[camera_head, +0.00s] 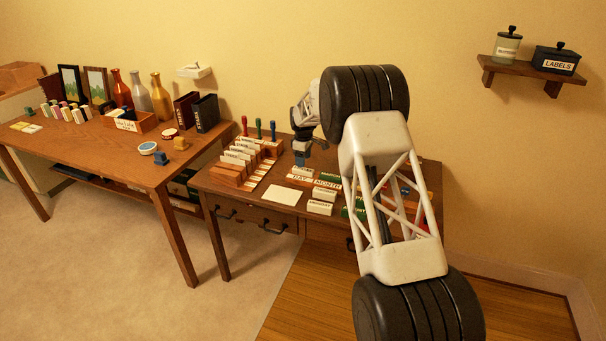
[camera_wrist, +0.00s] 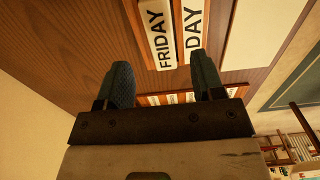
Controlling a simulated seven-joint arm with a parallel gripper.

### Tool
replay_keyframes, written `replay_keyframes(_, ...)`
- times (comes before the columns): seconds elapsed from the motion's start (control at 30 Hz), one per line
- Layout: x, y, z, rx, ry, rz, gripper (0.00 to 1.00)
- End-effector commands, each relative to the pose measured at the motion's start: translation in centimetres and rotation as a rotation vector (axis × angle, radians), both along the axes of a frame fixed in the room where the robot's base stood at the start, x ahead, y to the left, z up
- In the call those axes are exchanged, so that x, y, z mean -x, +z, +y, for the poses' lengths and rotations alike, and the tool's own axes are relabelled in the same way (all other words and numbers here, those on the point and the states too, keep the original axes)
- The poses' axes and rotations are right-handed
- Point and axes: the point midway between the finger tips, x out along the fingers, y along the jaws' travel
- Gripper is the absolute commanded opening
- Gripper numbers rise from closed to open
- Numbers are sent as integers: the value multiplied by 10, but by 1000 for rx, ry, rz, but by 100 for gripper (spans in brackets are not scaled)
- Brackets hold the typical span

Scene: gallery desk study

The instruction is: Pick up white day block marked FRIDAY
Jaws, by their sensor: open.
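The white day block marked FRIDAY (camera_wrist: 157,38) shows in the wrist view, just ahead of and partly between my fingertips. A second white block ending in DAY (camera_wrist: 193,28) lies close along its right side. My gripper (camera_wrist: 164,75) is open, with one dark finger to the left of the FRIDAY block and the other to the right, below the second block in the picture. In the head view my gripper (camera_head: 301,157) is over the desk (camera_head: 237,197), near several white blocks. The lettering there is too small to tell which is FRIDAY.
A DAY and MONTH sign (camera_head: 313,182), a blank white card (camera_head: 282,195) and a wooden rack of cards (camera_head: 240,165) lie near my gripper. Upright coloured stamps (camera_head: 258,128) stand behind the rack. My arm hides the desk's right part.

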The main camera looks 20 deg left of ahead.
Motion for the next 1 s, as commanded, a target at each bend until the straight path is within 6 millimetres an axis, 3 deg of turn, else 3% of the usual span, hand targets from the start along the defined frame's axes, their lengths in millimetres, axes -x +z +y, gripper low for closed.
replay_keyframes(0.27, 1, -13, 0, 0, 0, 0, 62)
replay_keyframes(0.63, 2, -47, 0, -2, 1, -1, 62)
replay_keyframes(1.0, 2, -52, 0, -2, 1, 0, 62)
